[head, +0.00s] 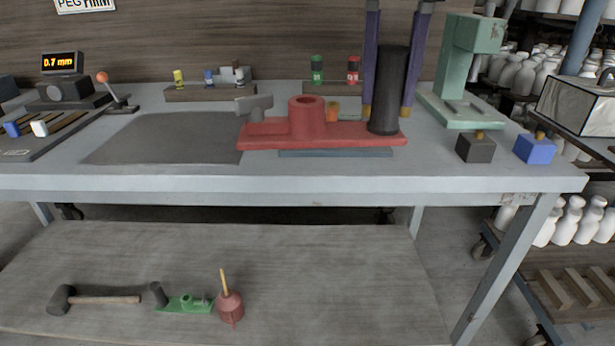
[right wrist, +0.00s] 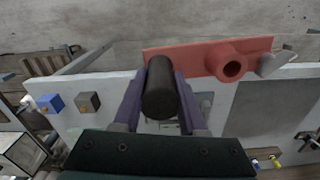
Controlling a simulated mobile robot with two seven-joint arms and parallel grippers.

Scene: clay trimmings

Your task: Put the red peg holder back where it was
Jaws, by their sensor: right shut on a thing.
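The red peg holder (head: 340,133) is a long red base with a hollow red boss, a grey piece at its left end and an upright black cylinder (head: 389,88) at its right end. My right gripper (head: 387,108) comes from above, its purple fingers shut on the black cylinder from both sides. The holder also shows in the right wrist view (right wrist: 195,57), level and reaching out from the cylinder. It is over the workbench, above a flat blue-grey strip (head: 335,154); I cannot tell whether it touches anything. My left gripper is not in view.
A dark grey mat (head: 165,138) lies bare to the left. A green press (head: 465,75) and grey (head: 475,148) and blue (head: 534,149) blocks stand right. Small bottles stand behind. The lower shelf (head: 330,290) holds a mallet, a small green holder and a red oil can.

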